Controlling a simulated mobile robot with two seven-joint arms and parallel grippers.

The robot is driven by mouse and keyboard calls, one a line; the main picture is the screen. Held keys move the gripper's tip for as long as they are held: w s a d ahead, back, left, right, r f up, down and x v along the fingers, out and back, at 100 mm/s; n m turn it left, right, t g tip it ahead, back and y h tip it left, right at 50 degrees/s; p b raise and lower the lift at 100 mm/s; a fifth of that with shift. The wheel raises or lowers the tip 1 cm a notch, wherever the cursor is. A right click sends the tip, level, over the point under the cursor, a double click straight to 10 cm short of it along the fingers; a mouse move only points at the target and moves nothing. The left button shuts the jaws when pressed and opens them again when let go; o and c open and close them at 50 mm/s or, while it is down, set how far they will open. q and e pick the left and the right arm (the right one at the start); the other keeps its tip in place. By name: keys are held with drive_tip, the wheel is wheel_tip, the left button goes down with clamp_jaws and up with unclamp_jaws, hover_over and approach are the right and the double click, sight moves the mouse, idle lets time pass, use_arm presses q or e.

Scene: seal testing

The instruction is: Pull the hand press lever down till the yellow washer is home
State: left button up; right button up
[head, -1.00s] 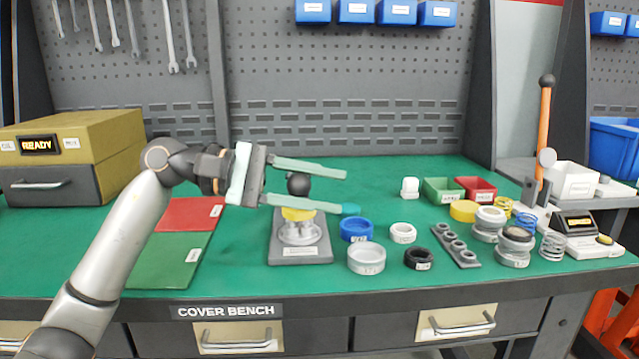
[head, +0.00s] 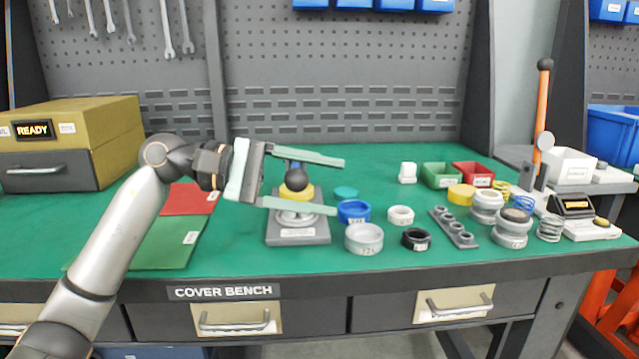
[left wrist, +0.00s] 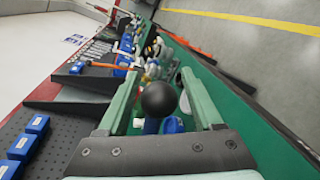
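The hand press stands on a grey base (head: 299,239) on the green bench top. Its blue lever (head: 293,165) ends in a black ball knob (head: 293,180). The yellow washer (head: 296,192) sits on the press, just below the knob, which partly hides it. My left gripper (head: 339,186) is open, its two pale green fingers on either side of the knob. In the left wrist view the knob (left wrist: 159,99) lies between the fingers, apart from both, with the blue lever (left wrist: 152,126) behind it. How well the washer is seated cannot be told. My right gripper is not in view.
An orange-handled device (head: 543,105) stands far right. Open bench lies behind the press.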

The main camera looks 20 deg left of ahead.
use_arm(q)
drive_tip(key=p+v, duration=0.1)
drive_tip(key=v, duration=1.1)
drive_tip(key=shift+s+a, duration=0.1)
drive_tip(key=shift+a, duration=0.15)
